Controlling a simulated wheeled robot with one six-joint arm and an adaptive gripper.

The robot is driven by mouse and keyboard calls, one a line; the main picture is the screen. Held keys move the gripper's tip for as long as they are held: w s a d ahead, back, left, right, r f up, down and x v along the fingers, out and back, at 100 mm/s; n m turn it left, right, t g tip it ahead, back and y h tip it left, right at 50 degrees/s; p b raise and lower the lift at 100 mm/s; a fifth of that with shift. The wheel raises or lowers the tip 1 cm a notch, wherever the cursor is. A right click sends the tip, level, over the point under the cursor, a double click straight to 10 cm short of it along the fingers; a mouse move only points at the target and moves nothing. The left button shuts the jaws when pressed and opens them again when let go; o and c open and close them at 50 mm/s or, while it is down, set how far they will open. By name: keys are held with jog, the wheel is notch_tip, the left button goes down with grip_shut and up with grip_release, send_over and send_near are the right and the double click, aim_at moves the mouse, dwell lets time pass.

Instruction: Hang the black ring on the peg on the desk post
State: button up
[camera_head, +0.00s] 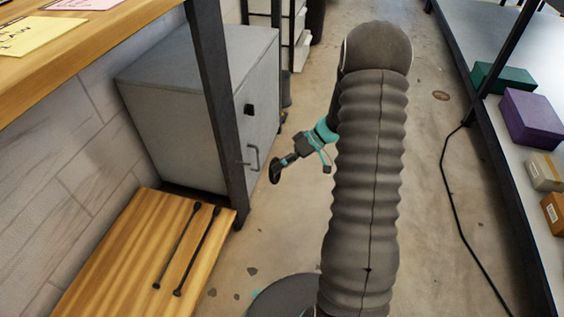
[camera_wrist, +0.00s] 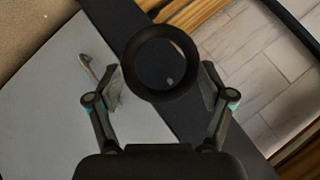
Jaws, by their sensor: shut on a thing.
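The black ring (camera_head: 275,173) is held at the tip of my gripper (camera_head: 285,161), off the floor and to the right of the dark desk post (camera_head: 217,90). In the wrist view, my gripper (camera_wrist: 160,82) has its fingers on both sides of the ring (camera_wrist: 160,96), whose open face is toward the camera. The dark post (camera_wrist: 208,115) runs diagonally behind it. A small pale spot, perhaps the peg's end (camera_wrist: 169,82), shows through the lower part of the ring. The ring appears apart from the post in the head view.
A grey cabinet (camera_head: 190,85) with a door handle (camera_head: 250,157) stands behind the post. A wooden board (camera_head: 120,260) with two dark rods lies lower left. A shelf with boxes (camera_head: 530,117) is at right. The floor between is mostly clear.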

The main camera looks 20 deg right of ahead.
jog(key=w+a+f, duration=0.2)
jog(key=w+a, duration=0.3)
jog(key=a, duration=0.3)
jog(key=shift+w+a+p, duration=0.15)
jog(key=shift+w+p, duration=0.2)
dwell(1.0)
jog(key=shift+b, duration=0.3)
dwell(0.6)
jog(key=o, duration=1)
jog(key=shift+o, duration=0.2)
jog(key=shift+r, duration=0.15)
